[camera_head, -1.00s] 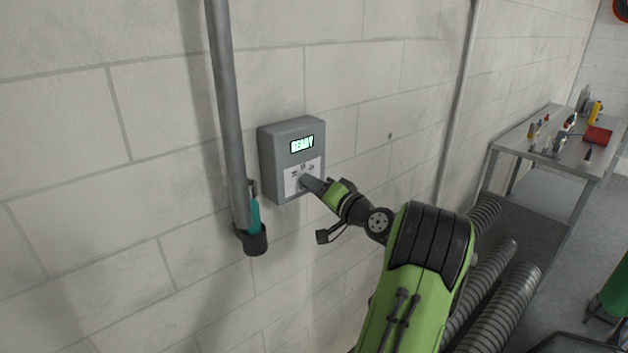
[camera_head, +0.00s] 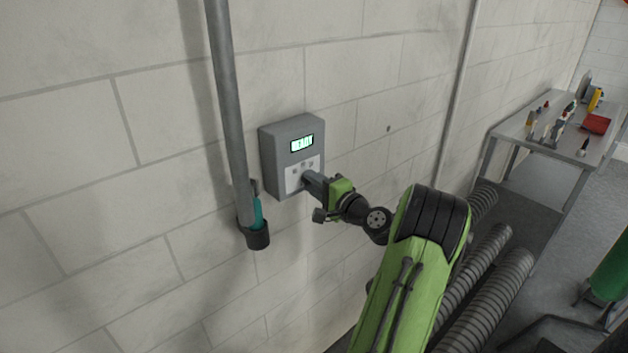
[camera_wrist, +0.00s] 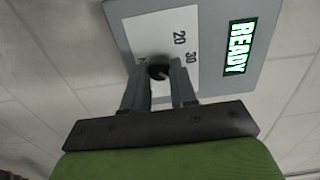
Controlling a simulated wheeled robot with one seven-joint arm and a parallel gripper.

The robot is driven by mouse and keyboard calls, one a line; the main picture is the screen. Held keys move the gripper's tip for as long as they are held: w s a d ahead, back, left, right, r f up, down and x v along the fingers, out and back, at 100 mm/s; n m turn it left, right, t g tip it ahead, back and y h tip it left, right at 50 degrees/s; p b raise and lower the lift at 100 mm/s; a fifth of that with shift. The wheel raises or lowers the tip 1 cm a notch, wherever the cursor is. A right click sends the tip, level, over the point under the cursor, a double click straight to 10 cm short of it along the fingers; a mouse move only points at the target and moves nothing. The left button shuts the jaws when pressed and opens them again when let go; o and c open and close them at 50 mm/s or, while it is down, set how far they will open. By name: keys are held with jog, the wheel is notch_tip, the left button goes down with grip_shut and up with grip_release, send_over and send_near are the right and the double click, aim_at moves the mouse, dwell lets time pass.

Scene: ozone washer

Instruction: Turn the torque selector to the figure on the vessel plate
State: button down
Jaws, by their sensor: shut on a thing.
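A grey control box (camera_head: 272,162) is fixed to the block wall in the head view, with a lit green display (camera_head: 302,144). In the wrist view the display (camera_wrist: 239,47) reads READY. Below it is a white scale plate (camera_wrist: 150,30) with the figures 20 and 30 showing; other markings are hidden by my fingers. My gripper (camera_wrist: 160,82) is shut on the dark round torque selector (camera_wrist: 158,68) at the plate. It also shows against the box in the head view (camera_head: 308,180). The selector's pointer is too small to read. I cannot make out a vessel plate.
A grey vertical pipe (camera_head: 228,110) runs left of the box, with a teal-handled tool (camera_head: 258,212) in a dark holder (camera_head: 257,238). A metal table (camera_head: 520,132) with tools stands at the right. Ribbed hoses (camera_head: 490,290) lie below my arm.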

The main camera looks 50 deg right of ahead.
dwell(0.5)
jog(key=c, duration=0.9)
grip_release()
jog(key=b+v, duration=0.2)
jog(key=v, duration=1.3)
jog(key=shift+s, duration=0.4)
jog(key=shift+w+a, duration=0.15)
